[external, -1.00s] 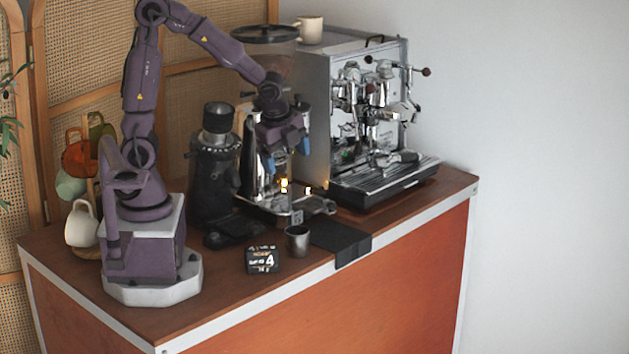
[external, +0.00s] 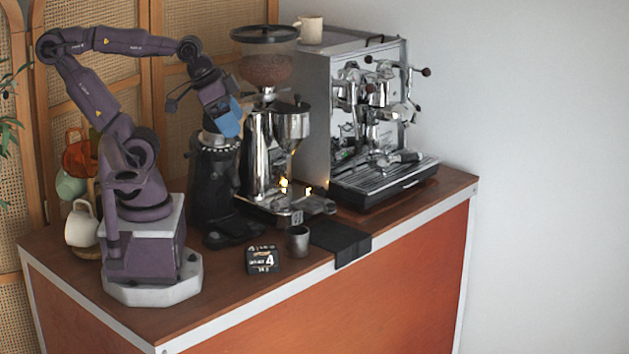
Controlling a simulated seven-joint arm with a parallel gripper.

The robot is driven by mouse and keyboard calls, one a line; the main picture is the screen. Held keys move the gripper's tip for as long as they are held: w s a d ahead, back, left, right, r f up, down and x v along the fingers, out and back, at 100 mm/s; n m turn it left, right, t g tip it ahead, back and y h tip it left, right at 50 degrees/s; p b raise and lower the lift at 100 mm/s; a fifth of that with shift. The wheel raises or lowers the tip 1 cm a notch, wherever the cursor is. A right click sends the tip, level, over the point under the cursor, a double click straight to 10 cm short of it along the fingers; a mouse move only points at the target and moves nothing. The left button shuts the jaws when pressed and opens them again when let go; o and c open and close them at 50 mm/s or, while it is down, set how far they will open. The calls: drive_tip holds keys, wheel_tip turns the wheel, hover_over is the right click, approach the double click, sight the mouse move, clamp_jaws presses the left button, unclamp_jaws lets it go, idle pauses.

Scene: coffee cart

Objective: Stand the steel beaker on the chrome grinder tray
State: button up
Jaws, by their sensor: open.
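The steel beaker (external: 298,241) is a small grey metal cup standing upright on the wooden counter, near its front edge. The chrome grinder tray (external: 268,209) is at the foot of the chrome grinder (external: 277,145), just behind the beaker. The beaker is in front of the tray, not on it. My gripper (external: 231,125) is raised in the air in front of the black grinder, up and left of the beaker and well apart from it. Its blue fingers are open, and I see nothing between them.
A black grinder (external: 213,185) stands left of the tray, and the espresso machine (external: 365,120) stands to the right.

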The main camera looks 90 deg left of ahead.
drive_tip(key=n+g+y, duration=0.3)
drive_tip(key=n+y, duration=0.1)
drive_tip(key=n, duration=0.8)
hover_over(298, 240)
drive_tip(key=s, duration=0.2)
wheel_tip(298, 240, down, 23)
drive_tip(key=shift+s+d+x, duration=0.1)
drive_tip(key=shift+d+x, duration=0.1)
drive_tip(key=shift+x, duration=2.75)
drive_tip(key=shift+s+d+x, duration=0.1)
drive_tip(key=shift+d+x, duration=0.1)
drive_tip(key=shift+x, duration=2.75)
drive_tip(key=shift+f, duration=0.2)
